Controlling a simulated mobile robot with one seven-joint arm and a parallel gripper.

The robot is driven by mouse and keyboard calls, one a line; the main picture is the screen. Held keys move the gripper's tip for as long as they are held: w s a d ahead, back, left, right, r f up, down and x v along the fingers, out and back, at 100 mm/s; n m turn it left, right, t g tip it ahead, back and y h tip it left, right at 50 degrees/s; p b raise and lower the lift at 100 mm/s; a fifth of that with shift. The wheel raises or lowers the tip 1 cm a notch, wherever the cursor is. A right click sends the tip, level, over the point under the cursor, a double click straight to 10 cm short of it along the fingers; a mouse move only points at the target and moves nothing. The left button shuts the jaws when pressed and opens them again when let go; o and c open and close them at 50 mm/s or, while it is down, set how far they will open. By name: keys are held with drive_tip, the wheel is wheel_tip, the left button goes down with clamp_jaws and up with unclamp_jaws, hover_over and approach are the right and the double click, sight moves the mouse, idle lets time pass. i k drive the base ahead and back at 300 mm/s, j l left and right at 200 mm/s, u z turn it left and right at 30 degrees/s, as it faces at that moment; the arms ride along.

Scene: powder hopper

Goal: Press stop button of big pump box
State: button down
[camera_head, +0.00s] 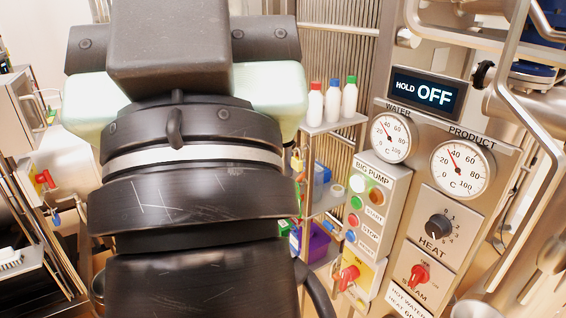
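The big pump box (385,183) is a pale grey panel right of centre, labelled BIG PUMP. It has a white lamp (357,183) and an orange lamp (376,195) at the top. Below them, on its left side, are a green button (356,202) by the START label, a red stop button (352,219) by the STOP label, and a blue button (350,235). The stop button is unobstructed in this view. My dark arm links fill the centre left, apart from the box in the picture. My gripper is not visible.
A yellow plate with a red switch (349,277) sits below the box. To the right stand the water gauge (391,138), product gauge (462,169), heat knob (438,227) and OFF display (428,93). Capped bottles (332,101) stand on a shelf left of the panel. Metal pipes run at far right.

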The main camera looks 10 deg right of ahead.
sight(353, 221)
drive_tip(key=i+l+z, duration=0.15)
drive_tip(key=z, duration=0.35)
drive_tip(key=i+z, duration=0.3)
drive_tip(key=z, duration=0.2)
